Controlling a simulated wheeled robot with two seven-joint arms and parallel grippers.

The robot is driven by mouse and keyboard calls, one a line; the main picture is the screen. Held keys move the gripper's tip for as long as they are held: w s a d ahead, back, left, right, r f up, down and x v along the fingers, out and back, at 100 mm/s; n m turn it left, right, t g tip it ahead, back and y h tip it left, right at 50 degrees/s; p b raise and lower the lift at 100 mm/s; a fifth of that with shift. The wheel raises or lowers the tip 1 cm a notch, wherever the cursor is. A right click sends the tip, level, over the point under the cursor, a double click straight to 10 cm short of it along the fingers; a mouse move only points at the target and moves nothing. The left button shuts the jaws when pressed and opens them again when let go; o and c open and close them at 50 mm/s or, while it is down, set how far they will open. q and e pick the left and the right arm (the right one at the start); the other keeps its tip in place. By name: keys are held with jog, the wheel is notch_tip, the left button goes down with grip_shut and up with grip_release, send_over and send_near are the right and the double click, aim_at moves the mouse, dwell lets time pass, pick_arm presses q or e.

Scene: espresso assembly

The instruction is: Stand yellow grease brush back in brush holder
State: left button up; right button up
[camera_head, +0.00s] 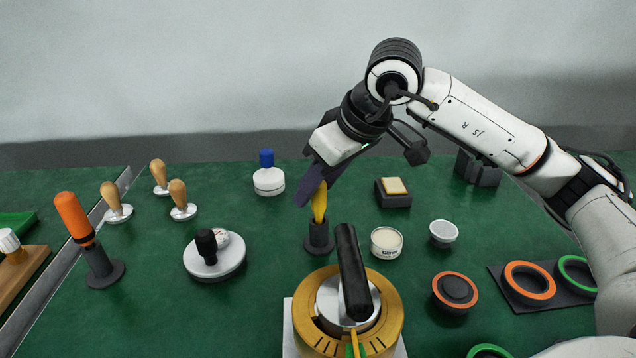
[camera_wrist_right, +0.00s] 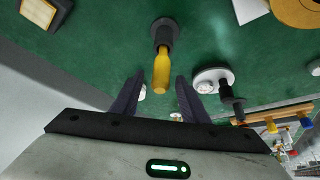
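The yellow grease brush (camera_head: 319,205) stands roughly upright in the dark brush holder (camera_head: 319,241) near the middle of the table. In the right wrist view the yellow brush (camera_wrist_right: 162,74) rises out of the round holder (camera_wrist_right: 165,33). My right gripper (camera_head: 312,187) is above the holder, at the brush's upper end. In the wrist view the two fingers of the right gripper (camera_wrist_right: 160,86) are spread, with the brush's end between them and a gap on each side. The brush's lower end is hidden inside the holder. My left gripper is not in view.
A gold-rimmed round device (camera_head: 390,330) with a black handle stands in front of the holder. A white tin (camera_head: 387,242) is close to its right, and a silver disc (camera_head: 215,262) to its left. A blue-capped bottle (camera_head: 269,181) stands behind. An orange-handled tool (camera_head: 74,215) stands far left.

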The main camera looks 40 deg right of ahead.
jog(key=p+v, duration=0.1)
jog(key=v, duration=0.9)
jog(key=shift+s+r, duration=0.1)
